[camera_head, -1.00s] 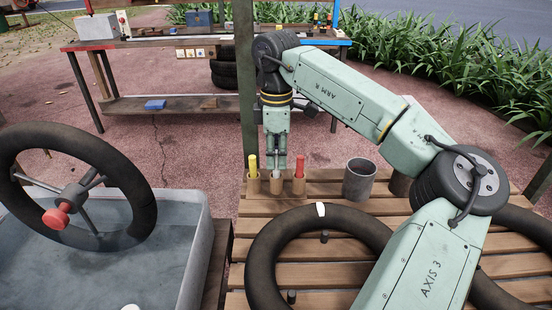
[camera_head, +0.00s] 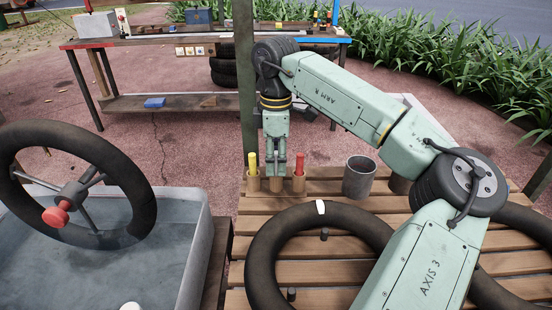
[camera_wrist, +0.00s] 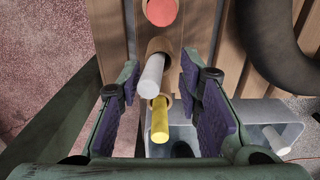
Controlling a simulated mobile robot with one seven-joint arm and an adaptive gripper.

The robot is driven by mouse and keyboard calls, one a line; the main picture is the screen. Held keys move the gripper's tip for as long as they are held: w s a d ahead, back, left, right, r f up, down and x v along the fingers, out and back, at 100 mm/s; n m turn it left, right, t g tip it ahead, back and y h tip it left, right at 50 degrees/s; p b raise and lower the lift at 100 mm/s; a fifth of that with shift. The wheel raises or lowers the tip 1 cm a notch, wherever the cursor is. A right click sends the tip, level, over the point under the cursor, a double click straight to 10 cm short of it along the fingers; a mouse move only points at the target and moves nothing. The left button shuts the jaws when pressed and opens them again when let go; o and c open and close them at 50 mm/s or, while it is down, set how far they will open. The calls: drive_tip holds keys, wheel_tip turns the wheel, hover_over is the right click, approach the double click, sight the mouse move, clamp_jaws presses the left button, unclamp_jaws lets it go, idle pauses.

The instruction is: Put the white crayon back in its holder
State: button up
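Three wooden holders stand in a row at the far edge of the slatted wood top. The yellow crayon (camera_head: 253,162) is in the left holder and the red crayon (camera_head: 300,162) in the right one. The white crayon (camera_wrist: 151,76) shows in the wrist view at the middle holder (camera_wrist: 160,46), its lower end at the holder's mouth; how deep it sits is unclear. My gripper (camera_head: 276,172) points down over the middle holder. Its purple pads (camera_wrist: 160,75) stand on both sides of the white crayon with gaps visible, so it looks open. In the head view my fingers mostly hide this crayon.
A grey cup (camera_head: 359,178) stands right of the holders. A black ring-shaped wheel (camera_head: 262,258) with a white mark lies in front. A grey tub (camera_head: 195,250) and a steering wheel (camera_head: 140,200) are at left. A workbench (camera_head: 190,42) stands behind.

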wheel_tip(320, 180, up, 12)
drive_tip(key=shift+r+b, duration=0.2)
drive_tip(key=shift+b, duration=0.2)
idle(0.3)
